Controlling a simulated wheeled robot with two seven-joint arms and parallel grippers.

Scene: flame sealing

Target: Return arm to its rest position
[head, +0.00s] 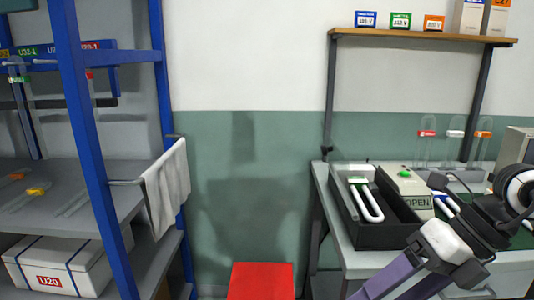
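One of my arms, most likely the right, shows at the lower right, with a purple and white link leading to black and white joints at the right edge. I make out no gripper fingers on it; its gripper appears to be outside the picture. The arm passes in front of the bench (359,239) and hides part of its top. My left arm and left gripper are not in view.
A blue-framed rack (82,140) stands at left with a hanging white towel (167,188). A red block (261,281) is at bottom centre.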

